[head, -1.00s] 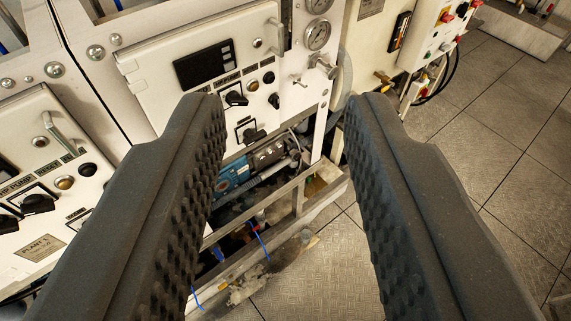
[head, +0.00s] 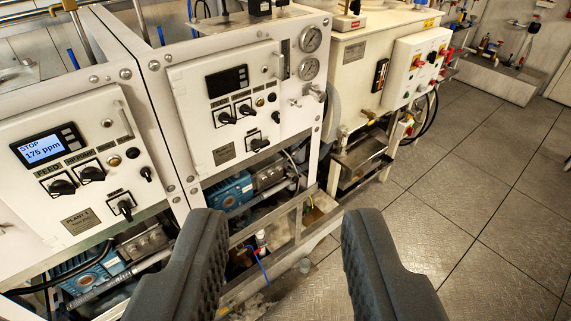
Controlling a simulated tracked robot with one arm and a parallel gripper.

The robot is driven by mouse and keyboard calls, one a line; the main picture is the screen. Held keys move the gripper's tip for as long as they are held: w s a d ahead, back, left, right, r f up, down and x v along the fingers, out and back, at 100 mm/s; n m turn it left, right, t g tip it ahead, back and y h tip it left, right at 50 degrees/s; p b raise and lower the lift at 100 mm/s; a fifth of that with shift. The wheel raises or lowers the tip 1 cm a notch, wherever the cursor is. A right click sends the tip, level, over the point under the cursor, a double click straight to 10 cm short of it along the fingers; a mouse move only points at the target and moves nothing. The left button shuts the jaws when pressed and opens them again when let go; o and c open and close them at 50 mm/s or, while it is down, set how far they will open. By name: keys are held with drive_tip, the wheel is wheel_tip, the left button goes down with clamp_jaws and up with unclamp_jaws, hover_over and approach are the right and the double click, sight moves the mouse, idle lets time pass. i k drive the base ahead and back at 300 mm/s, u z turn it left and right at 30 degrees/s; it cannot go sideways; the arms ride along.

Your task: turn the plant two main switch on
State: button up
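The second white control panel (head: 245,100) stands right of the panel marked PLANT 1, so I take it as plant two. Its own plate is too small to read. Its display (head: 227,81) is dark. It carries two black rotary switches side by side, a left one (head: 226,118) and a right one (head: 246,110), and a lower rotary switch (head: 258,143). I cannot read which is the main switch. My gripper (head: 284,228) is open and empty, its fingers apart in the lower middle of the picture, in front of and below the panel. It touches no switch.
The PLANT 1 panel (head: 75,170) at the left has a lit display (head: 44,148) reading STOP 175 ppm. Gauges (head: 311,39) and a valve (head: 315,92) sit right of the second panel. A metal frame (head: 300,215) juts out below. Tiled floor (head: 470,200) is clear at right.

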sight(256, 145)
drive_tip(key=u, duration=0.2)
drive_tip(key=i, duration=0.9)
drive_tip(key=z, duration=0.1)
